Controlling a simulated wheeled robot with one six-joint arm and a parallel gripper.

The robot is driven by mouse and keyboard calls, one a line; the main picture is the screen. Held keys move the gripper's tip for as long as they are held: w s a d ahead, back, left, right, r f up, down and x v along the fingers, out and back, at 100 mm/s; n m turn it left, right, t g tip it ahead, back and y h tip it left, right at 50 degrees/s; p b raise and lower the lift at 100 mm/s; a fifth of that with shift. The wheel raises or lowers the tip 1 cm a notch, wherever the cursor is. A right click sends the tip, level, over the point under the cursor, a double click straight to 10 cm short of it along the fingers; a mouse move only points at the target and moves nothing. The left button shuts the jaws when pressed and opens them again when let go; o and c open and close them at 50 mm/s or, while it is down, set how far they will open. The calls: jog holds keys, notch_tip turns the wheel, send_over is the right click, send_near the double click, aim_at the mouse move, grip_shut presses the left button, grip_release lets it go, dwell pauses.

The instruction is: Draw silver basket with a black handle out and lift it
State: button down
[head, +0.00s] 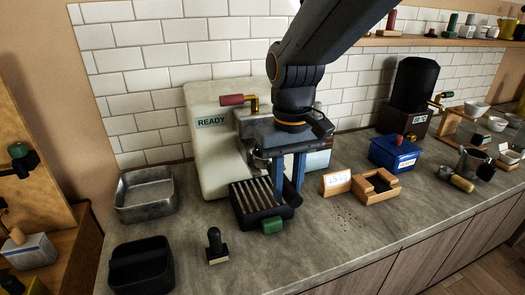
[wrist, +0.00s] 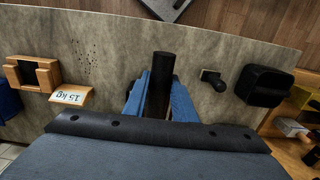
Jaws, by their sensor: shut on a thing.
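My gripper (head: 288,186) has blue fingers and hangs in front of the cream machine, just above the drip tray. In the wrist view my gripper (wrist: 158,98) is shut on a black handle (wrist: 160,72), with one blue finger on each side of it. The handle belongs to the silver basket (head: 261,160), of which a small part shows at the machine's front, left of my fingers. The rest of the basket is hidden behind my wrist. I cannot tell whether the basket is still seated in the machine.
The cream machine (head: 208,160) carries a READY label and a red-handled lever (head: 232,100). A slatted black drip tray (head: 250,208) with a green knob lies below. The front counter is mostly clear.

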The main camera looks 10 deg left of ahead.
jog(key=shift+w, duration=0.1)
jog(key=c, duration=1.4)
grip_release()
